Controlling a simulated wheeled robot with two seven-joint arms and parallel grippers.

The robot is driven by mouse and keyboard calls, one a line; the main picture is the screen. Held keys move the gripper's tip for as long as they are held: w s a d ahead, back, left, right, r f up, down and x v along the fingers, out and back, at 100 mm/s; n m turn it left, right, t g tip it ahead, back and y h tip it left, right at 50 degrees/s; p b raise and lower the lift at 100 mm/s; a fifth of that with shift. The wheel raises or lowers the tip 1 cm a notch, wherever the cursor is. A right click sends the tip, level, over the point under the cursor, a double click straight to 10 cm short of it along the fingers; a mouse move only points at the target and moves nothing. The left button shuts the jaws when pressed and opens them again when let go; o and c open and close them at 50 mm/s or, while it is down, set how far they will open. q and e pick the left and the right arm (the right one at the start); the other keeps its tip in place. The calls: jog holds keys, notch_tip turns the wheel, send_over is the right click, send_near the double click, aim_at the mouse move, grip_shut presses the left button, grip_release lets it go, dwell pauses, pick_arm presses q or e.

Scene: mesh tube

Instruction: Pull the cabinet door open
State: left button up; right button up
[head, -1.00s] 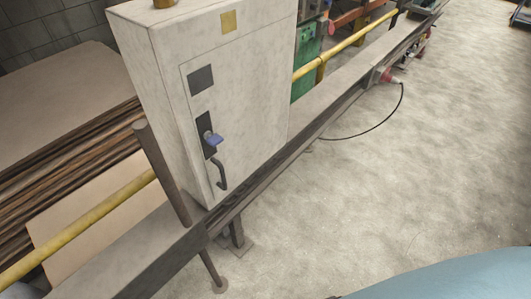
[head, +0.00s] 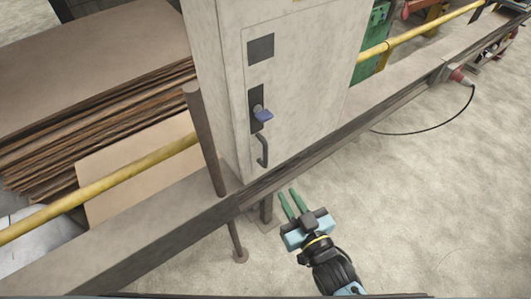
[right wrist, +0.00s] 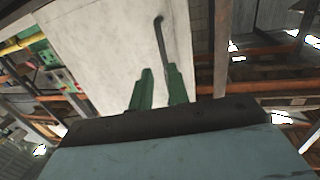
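The cabinet door (head: 310,75) is a pale grey panel on the cabinet's front and looks shut. Its dark curved handle (head: 263,152) is low on the door's left side, below a dark latch plate with a blue key (head: 263,115). My right gripper (head: 287,197) has green fingers and is below and a little right of the handle, apart from it. In the right wrist view the fingers (right wrist: 159,75) are apart with nothing between them, and the handle (right wrist: 161,38) shows beyond their tips against the pale cabinet. My left gripper is not in view.
A dark post (head: 205,140) stands left of the cabinet. Stacked brown boards (head: 90,110) lie at left. The concrete floor (head: 430,200) at right is clear apart from a black cable.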

aim_at(266, 155)
jog(key=shift+t+y, duration=0.3)
jog(key=x, duration=0.4)
jog(key=r+b+x, duration=0.1)
jog(key=x, duration=0.8)
jog(key=shift+w+a+r, duration=0.2)
jog(key=shift+w+r, duration=0.1)
jog(key=shift+r, duration=0.1)
grip_shut()
